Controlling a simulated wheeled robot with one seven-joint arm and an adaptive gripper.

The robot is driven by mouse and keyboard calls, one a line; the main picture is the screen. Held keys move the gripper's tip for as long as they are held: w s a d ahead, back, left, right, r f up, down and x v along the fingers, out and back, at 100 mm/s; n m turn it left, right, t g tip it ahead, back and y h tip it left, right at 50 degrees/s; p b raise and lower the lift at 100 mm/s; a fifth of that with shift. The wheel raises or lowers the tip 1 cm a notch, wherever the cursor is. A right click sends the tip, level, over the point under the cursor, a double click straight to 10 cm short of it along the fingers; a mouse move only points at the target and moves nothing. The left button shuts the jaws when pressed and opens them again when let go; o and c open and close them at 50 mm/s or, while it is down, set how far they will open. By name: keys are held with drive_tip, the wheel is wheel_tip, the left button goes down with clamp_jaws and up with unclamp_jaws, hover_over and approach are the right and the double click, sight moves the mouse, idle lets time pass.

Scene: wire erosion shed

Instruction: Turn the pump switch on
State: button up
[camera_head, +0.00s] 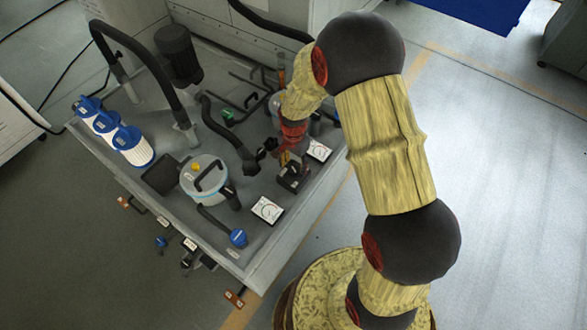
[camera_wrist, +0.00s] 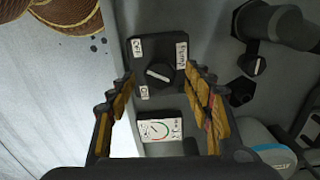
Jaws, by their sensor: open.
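The pump switch (camera_wrist: 159,74) is a round black rotary knob with a white bar, on a dark plate with small white labels. In the wrist view the bar lies nearly level across the picture, tilted slightly down to the right. My gripper (camera_wrist: 157,82) is open, with one finger on each side of the knob in the picture, and no contact shows. In the head view my gripper (camera_head: 290,156) hangs just over a black switch box (camera_head: 291,178) and partly hides it.
White dial gauges stand near the switch, one in front (camera_head: 267,209) and one behind (camera_head: 318,150). A lidded white canister (camera_head: 205,182), black hoses and blue-capped filters (camera_head: 131,146) crowd the tray.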

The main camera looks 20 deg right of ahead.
drive_tip(key=shift+f, duration=0.8)
drive_tip(key=c, duration=1.2)
drive_tip(key=shift+o, duration=0.2)
